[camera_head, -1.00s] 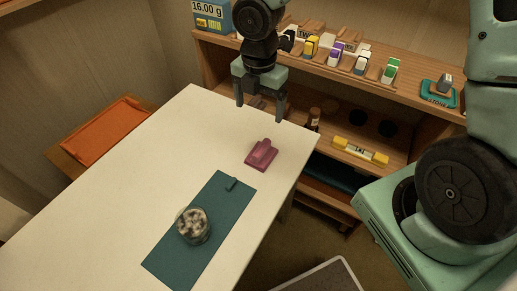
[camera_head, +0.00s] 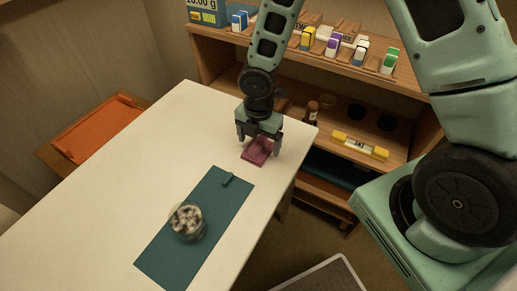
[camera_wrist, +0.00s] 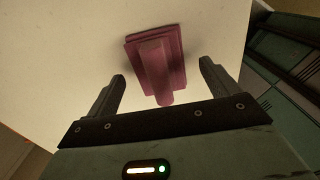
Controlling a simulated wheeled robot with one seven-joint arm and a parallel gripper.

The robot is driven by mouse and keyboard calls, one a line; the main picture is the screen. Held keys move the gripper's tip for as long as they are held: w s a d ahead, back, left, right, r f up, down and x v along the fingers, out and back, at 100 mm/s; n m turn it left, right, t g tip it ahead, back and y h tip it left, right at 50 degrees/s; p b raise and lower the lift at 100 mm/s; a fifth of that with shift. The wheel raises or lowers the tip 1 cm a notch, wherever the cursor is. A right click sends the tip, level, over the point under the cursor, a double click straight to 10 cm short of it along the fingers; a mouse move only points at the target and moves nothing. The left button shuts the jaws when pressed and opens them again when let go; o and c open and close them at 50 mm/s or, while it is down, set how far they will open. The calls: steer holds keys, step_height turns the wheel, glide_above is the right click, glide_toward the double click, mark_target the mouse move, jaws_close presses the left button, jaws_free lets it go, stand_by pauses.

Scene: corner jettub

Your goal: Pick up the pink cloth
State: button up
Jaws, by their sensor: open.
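The pink cloth (camera_head: 255,153) is a small folded stack with a raised strip on top. It lies on the white table near its far right corner. In the wrist view the cloth (camera_wrist: 157,62) sits ahead of and between my two fingers, with space on both sides. My gripper (camera_head: 258,142) is open and empty, just above the cloth and partly hiding it in the head view. In the wrist view its fingertips (camera_wrist: 162,70) stand apart, and no contact with the cloth shows.
A teal mat (camera_head: 205,222) with a glass jar (camera_head: 188,222) lies nearer on the white table (camera_head: 110,180). A wooden shelf (camera_head: 350,75) with several small items stands behind. An orange tray (camera_head: 97,128) is at the left. The table's left part is clear.

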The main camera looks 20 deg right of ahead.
mark_target(258, 141)
steer(key=shift+f, duration=0.65)
steer(key=c, duration=1.1)
steer(key=shift+o, duration=0.2)
step_height(258, 141, up, 10)
steer(key=shift+r+p, duration=0.1)
steer(key=shift+p, duration=0.9)
